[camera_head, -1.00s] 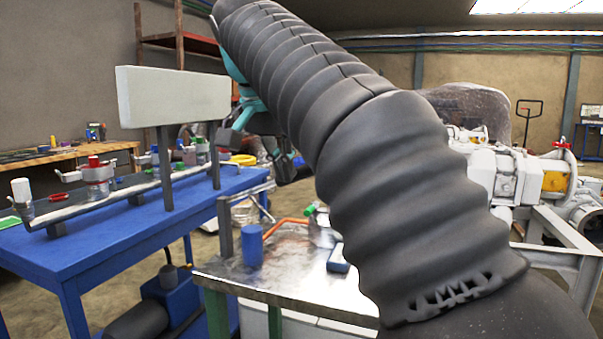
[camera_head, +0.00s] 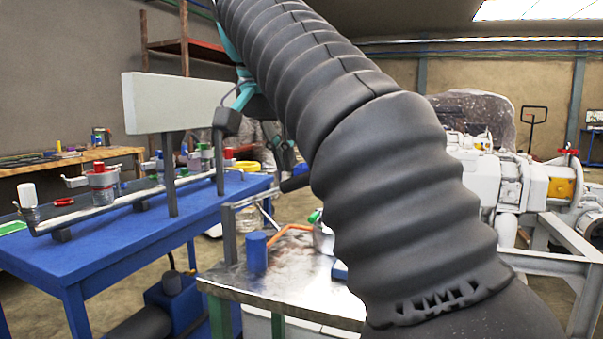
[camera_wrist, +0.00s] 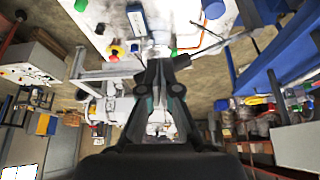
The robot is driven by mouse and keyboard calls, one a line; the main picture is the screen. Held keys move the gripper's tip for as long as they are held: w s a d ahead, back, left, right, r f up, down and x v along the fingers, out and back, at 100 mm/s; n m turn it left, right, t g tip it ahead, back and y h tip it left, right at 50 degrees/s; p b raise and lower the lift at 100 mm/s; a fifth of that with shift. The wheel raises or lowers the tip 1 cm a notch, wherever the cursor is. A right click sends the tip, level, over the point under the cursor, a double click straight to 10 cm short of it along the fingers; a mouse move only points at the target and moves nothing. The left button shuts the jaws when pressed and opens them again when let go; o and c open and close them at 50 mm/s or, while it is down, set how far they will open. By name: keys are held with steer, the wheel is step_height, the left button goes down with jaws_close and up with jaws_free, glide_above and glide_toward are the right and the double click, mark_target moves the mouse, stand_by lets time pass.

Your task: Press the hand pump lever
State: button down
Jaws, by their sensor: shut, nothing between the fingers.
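A thin orange rod (camera_head: 288,230) lies above the metal-topped table (camera_head: 232,287), near a green-tipped part (camera_head: 315,216). I cannot tell for sure whether this rod is the hand pump lever; my arm hides the area to its right. In the wrist view an orange rod (camera_wrist: 190,48) shows beside my gripper (camera_wrist: 159,60). The gripper's dark fingers are together and empty over the table side. In the head view the gripper is mostly hidden behind my arm, with dark and teal parts showing above the table. No contact with the rod is visible.
A blue cylinder (camera_head: 256,254) stands on the metal table beside a grey frame (camera_head: 229,233). A blue bench (camera_head: 110,245) with a pipe manifold and a pale panel (camera_head: 172,102) is at left. White machinery (camera_head: 480,180) is at right.

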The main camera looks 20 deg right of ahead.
steer(key=s+d+f+n+y, duration=0.1)
steer(key=s+f, duration=0.5)
steer(key=f, duration=0.6)
steer(key=s+d+f+n+t+y, duration=0.1)
steer(key=s+f+n, duration=0.3)
steer(key=f, duration=0.8)
steer(key=s+d+f+n+y, duration=0.1)
steer(key=s+d+f+n, duration=0.1)
steer(key=s+f, duration=0.6)
step_height(320, 180, down, 4)
steer(key=shift+f+n+t, duration=0.15)
steer(key=shift+n+t, duration=0.15)
steer(key=shift+n, duration=0.2)
steer(key=shift+d, duration=0.1)
